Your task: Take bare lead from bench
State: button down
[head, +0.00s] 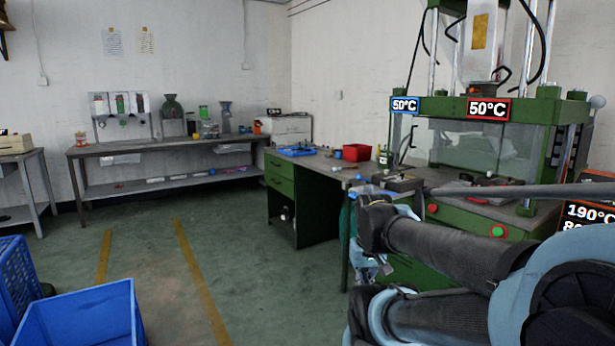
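A workbench with green drawers (280,178) stands in the middle of the head view and runs right towards the press. A blue tray (297,151) and a red box (356,152) are on its top, with small items around them too small to make out. I cannot pick out a bare lead on it or on the long back bench (130,152). My arm fills the lower right. My gripper (376,264) shows only in part beside the arm, low in front of the workbench's right end. Its fingers are too hidden and small to read.
A green press (490,105) with 50°C signs stands at the right, behind my arm. Blue crates (85,312) stand at the lower left. A grey table (25,160) is at the far left. The green floor between, with yellow lines, is clear.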

aim_at(337, 169)
jog(key=z, duration=0.1)
jog(key=k, duration=0.15)
jog(key=u, duration=1)
jog(key=i, duration=2.05)
jog(key=z, duration=0.65)
jog(key=i, duration=0.8)
jog(key=z, duration=1)
jog(key=i, duration=0.5)
jog(key=u, duration=0.55)
jog(key=k, duration=0.25)
jog(key=u, duration=0.1)
